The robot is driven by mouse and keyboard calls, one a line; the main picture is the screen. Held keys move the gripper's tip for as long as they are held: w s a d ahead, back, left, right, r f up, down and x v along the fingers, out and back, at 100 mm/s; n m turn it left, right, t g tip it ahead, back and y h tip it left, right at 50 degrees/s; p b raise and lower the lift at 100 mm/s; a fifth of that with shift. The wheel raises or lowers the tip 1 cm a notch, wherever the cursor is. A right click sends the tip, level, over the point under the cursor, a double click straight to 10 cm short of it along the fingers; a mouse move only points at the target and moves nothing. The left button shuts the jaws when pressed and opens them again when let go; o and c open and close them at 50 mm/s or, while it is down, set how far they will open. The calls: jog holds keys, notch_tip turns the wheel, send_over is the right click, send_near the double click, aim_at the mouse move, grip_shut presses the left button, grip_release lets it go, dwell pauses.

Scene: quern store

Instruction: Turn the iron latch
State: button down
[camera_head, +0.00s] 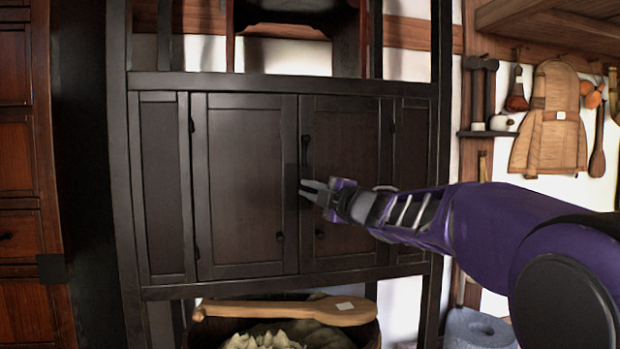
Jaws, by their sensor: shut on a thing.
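A dark cabinet (245,185) with two main doors stands in front of me. The iron latch (305,150) is a small dark piece at the seam where the two doors meet, hard to tell from the dark wood. My gripper (306,188) reaches in from the right, with its fingertips at this seam, shut on the latch. The fingers hide part of the latch, and its exact angle cannot be made out. Both doors look closed.
Below the cabinet, a wooden paddle (290,311) lies across a round tub (372,335) with pale contents. A reddish wooden chest (25,190) stands at left.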

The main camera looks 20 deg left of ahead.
jog(key=shift+n+h+p, duration=0.3)
jog(key=shift+n+p, duration=0.55)
jog(key=shift+n, duration=0.25)
jog(key=c, duration=0.9)
grip_release()
jog(key=shift+d, duration=0.1)
